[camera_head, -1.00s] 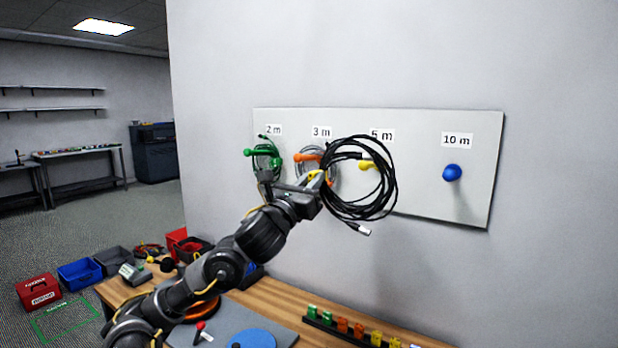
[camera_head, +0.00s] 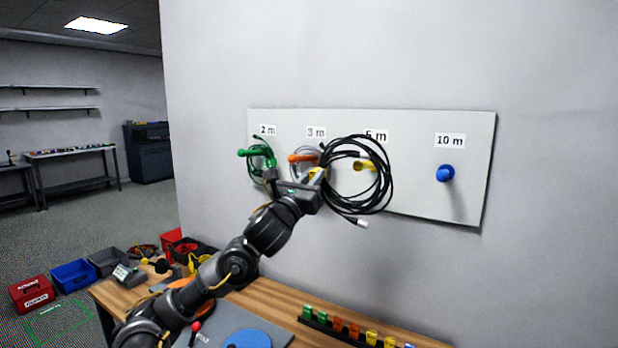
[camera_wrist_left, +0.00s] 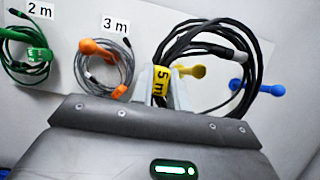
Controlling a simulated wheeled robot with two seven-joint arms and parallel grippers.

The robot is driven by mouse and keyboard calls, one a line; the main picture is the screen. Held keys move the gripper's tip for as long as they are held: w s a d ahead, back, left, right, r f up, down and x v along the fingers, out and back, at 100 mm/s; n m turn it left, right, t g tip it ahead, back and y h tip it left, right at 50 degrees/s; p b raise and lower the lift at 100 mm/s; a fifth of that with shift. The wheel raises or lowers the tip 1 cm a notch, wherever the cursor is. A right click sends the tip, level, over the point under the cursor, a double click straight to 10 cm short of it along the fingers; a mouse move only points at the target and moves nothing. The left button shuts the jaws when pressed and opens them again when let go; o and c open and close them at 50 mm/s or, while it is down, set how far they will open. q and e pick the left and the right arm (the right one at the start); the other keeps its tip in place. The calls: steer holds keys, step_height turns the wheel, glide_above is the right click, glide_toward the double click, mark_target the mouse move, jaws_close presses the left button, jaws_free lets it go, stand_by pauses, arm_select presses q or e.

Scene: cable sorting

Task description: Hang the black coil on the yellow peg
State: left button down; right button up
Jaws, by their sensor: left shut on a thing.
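The black coil (camera_head: 388,183) is a bundle of loops held upright in front of the board, its connector end hanging low. My left gripper (camera_head: 316,180) is shut on the coil's left side, at a yellow tag that reads 5 m (camera_wrist_left: 161,82) in the left wrist view. The yellow peg (camera_head: 366,165) shows through the opening of the loops, under the 5 m label. It also shows in the left wrist view (camera_wrist_left: 190,71). I cannot tell whether the coil is around the peg or only in front of it. My right gripper is not seen.
A green coil hangs on the green peg (camera_head: 256,152) and a grey coil on the orange peg (camera_head: 302,158), close to my left gripper. The blue peg (camera_head: 445,173) is empty. Below is a wooden bench (camera_head: 283,299) with a row of coloured blocks (camera_head: 353,330).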

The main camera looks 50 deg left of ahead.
arm_select(q)
steer(key=w+a+f, duration=0.2)
steer(key=w, duration=0.5)
steer(key=w+a+f, duration=0.2)
steer(key=w+f, duration=0.1)
steer(key=w, duration=0.3)
steer(key=shift+w+a+p, duration=0.35)
steer(key=shift+a+p, duration=0.05)
steer(key=shift+p, duration=0.05)
stand_by(0.8)
stand_by(0.5)
steer(key=c, duration=1.3)
jaws_free()
steer(key=shift+f, duration=0.15)
